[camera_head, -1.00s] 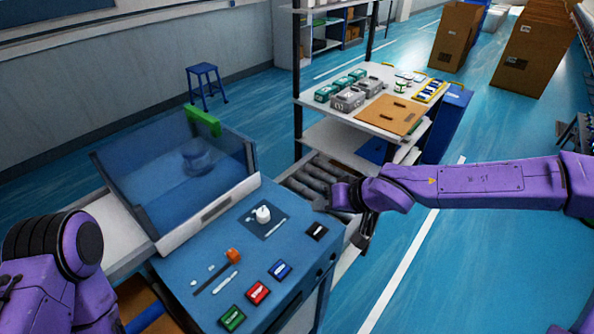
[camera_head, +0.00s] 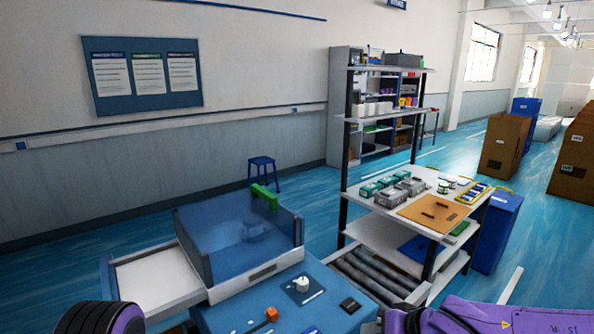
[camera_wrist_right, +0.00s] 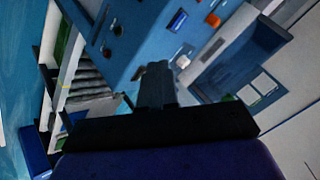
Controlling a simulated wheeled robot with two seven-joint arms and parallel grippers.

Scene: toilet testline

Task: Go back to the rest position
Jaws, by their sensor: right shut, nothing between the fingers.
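My right arm (camera_head: 490,318) is purple and lies along the bottom right edge of the head view. Its gripper is cut off or hidden there. In the right wrist view the gripper (camera_wrist_right: 157,72) points up over the blue test bench, its dark fingers shut together and empty. A rounded dark and purple part of my left arm (camera_head: 100,318) shows at the bottom left of the head view. My left gripper is out of view.
The blue bench (camera_head: 235,317) carries a clear-walled box (camera_head: 225,250) with a green handle (camera_head: 264,197). A small white part (camera_head: 302,284) lies on a dark mat. Rollers (camera_head: 370,285) and a shelf rack (camera_head: 385,209) stand to the right. A blue stool (camera_head: 262,172) stands behind.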

